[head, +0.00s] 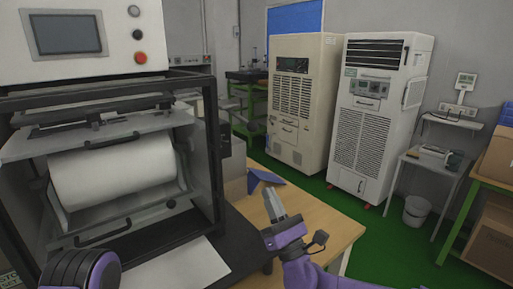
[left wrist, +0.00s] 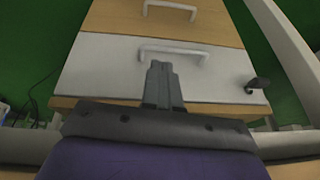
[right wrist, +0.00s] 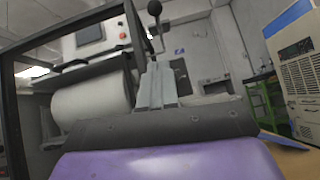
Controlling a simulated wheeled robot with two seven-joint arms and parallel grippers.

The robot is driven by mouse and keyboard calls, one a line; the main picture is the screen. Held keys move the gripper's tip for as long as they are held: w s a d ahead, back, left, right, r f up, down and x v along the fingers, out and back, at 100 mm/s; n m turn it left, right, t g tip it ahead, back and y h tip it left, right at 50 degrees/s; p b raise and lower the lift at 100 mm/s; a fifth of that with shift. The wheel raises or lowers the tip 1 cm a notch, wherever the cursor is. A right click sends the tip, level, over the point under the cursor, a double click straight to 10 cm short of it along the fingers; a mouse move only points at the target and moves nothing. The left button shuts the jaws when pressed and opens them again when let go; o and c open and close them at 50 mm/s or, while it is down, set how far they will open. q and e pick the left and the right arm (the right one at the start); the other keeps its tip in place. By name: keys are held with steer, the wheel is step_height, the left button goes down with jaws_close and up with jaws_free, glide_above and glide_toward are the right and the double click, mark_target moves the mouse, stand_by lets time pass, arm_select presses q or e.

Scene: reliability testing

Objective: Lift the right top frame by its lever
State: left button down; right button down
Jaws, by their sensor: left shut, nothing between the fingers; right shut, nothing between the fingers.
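The machine's frame (head: 212,150) surrounds a white roll (head: 112,170) in the head view. The roll (right wrist: 92,103) also shows at left in the right wrist view. A lever with a black ball knob (right wrist: 154,8) stands above and beyond my right fingertips in that view; I cannot tell whether they touch its rod. My right gripper (head: 271,191) is shut and empty, right of the machine in the head view. My left gripper (left wrist: 160,66) is shut and empty before a white panel with a handle (left wrist: 172,50); its fingers are outside the head view.
A wooden table (head: 322,216) extends right of the machine. A blue object (head: 265,177) lies near its far edge. Two cream cabinets (head: 303,98) stand behind on the green floor. A dark knob (left wrist: 258,83) sits at the white panel's right side in the left wrist view.

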steer(key=s+d+r+p+x, duration=0.1)
steer(key=p+x, duration=0.4)
steer(key=x, duration=0.8)
steer(key=shift+s+r+p, duration=0.3)
steer(key=shift+r+p, duration=0.1)
steer(key=shift+r, duration=0.1)
steer(key=shift+d, duration=0.15)
